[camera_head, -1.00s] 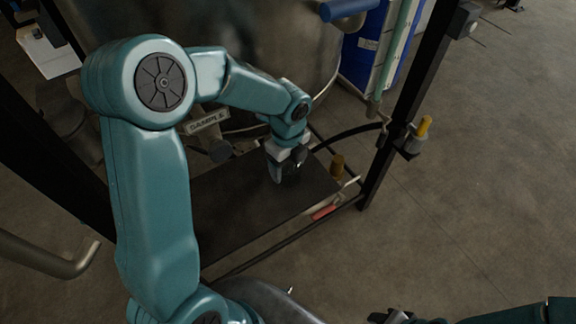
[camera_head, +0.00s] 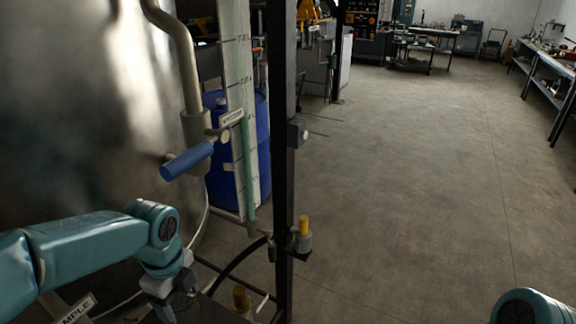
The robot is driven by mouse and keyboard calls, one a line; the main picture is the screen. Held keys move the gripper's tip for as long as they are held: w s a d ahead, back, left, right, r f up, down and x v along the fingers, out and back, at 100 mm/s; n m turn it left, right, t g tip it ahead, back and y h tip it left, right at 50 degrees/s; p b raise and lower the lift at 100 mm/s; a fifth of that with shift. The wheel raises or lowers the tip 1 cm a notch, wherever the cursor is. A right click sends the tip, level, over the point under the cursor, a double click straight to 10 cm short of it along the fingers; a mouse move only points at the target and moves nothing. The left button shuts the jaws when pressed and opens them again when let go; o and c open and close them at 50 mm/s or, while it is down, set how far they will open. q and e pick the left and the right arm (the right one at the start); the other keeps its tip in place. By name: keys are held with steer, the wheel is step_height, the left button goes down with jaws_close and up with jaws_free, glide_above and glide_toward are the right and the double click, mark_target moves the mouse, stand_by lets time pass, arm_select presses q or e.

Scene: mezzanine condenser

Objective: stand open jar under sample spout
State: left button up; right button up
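The "SAMPLE" label (camera_head: 75,310) is cut off at the bottom left edge, beside my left arm. The spout itself does not show. My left gripper (camera_head: 178,306) hangs at the bottom edge, just right of the label; its fingers are dark and partly cut off, so whether it is open or holds anything cannot be told. A small amber-brown object (camera_head: 241,298) stands to its right, apart from it; I cannot tell whether it is the jar. My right gripper is out of the picture.
A large metal tank (camera_head: 90,110) fills the left. A blue valve handle (camera_head: 187,160) sticks out from pipework. A black post (camera_head: 284,130) carries a yellow-topped fitting (camera_head: 303,232). A blue drum (camera_head: 222,150) stands behind. Floor on the right is clear.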

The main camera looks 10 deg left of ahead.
mark_target(200, 313)
arm_select(q)
steer(key=shift+n, duration=0.3)
steer(key=d+f, duration=0.2)
steer(key=d, duration=0.1)
steer(key=shift+w+f, duration=0.35)
steer(key=shift+f, duration=0.05)
steer(key=d+f+n, duration=0.1)
steer(key=n, duration=0.1)
steer(key=f+n, duration=0.1)
steer(key=n, duration=0.2)
steer(key=w+d+n, duration=0.1)
steer(key=n, duration=0.1)
steer(key=shift+d+f+n, duration=0.3)
steer(key=shift+f, duration=0.1)
steer(key=n, duration=0.4)
steer(key=shift+w+d+f+n, duration=0.3)
steer(key=shift+w+d+f, duration=0.05)
steer(key=shift+w+f, duration=0.05)
steer(key=n, duration=0.2)
steer(key=shift+w+n, duration=0.2)
steer(key=shift+n, duration=0.1)
steer(key=n, duration=0.5)
steer(key=shift+w+d, duration=0.1)
steer(key=shift+w, duration=0.1)
steer(key=shift+s, duration=0.15)
